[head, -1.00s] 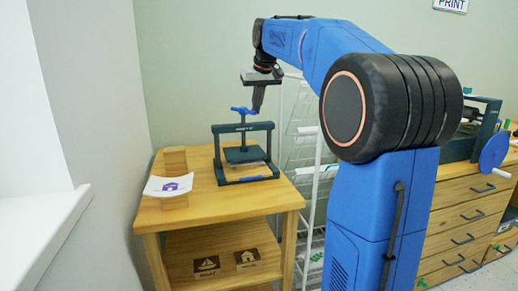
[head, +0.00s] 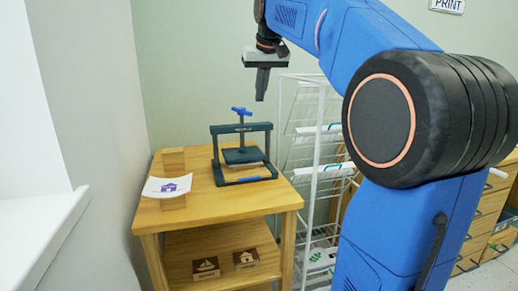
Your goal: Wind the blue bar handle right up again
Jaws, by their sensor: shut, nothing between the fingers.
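A dark green screw press (head: 214,157) stands on the small wooden table. Its blue bar handle (head: 241,111) sits on top of the screw above the crossbeam. The press plate (head: 244,155) hangs below the beam, above a light block or sheet on the base. The gap between plate and block is hard to judge. My gripper (head: 261,98) is shut and empty, pointing down. It is in the air above and to the right of the handle, apart from it.
The wooden table (head: 225,203) has a printed sheet (head: 167,187) on a wooden block at its left. Two picture blocks, one with a boat (head: 206,268) and one with a house (head: 246,260), lie on the lower shelf. A white wire rack (head: 320,128) stands to the right.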

